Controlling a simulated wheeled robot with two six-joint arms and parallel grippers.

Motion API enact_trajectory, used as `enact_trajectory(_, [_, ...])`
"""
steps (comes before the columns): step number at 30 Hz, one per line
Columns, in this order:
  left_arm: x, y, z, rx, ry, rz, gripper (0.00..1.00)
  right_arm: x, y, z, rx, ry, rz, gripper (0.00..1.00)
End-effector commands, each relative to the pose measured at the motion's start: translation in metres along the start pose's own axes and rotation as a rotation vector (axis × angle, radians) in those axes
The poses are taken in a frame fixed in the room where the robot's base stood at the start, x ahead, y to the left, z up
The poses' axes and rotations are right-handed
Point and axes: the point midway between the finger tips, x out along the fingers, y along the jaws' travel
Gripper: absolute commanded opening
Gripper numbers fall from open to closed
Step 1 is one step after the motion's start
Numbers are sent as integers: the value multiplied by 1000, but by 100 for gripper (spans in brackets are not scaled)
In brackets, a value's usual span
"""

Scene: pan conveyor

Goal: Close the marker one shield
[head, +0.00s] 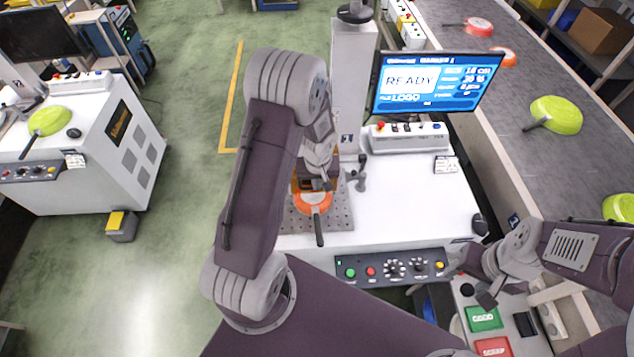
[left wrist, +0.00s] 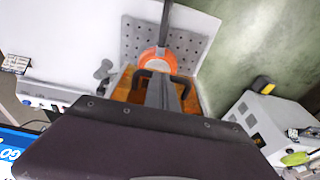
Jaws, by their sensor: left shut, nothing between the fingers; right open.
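Marker one is the white bench (head: 420,195) with a screen reading READY. Its amber shield (head: 299,183) shows only partly in the head view, behind my left arm. In the left wrist view the amber shield (left wrist: 124,84) lies beneath my left gripper, with a dark bar handle near the fingers. My left gripper (head: 319,184) is shut and empty, close over the shield; it also shows in the left wrist view (left wrist: 164,88). I cannot tell whether it touches the handle. An orange pan (head: 313,203) sits on the perforated plate beside the shield. My right gripper (head: 487,297) is open and empty, low at the right.
A control panel (head: 392,268) runs along the bench front. The marker column (head: 352,85) stands behind the shield, and a small clamp lever (head: 361,176) is right of it. A conveyor (head: 510,115) with several pans runs along the right.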

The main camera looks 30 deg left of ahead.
Motion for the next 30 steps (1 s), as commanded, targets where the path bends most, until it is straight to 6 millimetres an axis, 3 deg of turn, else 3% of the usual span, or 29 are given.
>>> enact_trajectory(15, [123, 0, 23, 0, -1, 0, 0, 132, 3, 14, 0, 0, 0, 55])
enact_trajectory(19, [133, 0, 25, 0, -1, 0, 0, 144, 3, 15, 0, -1, 0, 55])
enact_trajectory(30, [131, -1, 28, 0, -11, -5, 0, 140, 3, 14, 0, 0, 0, 55])
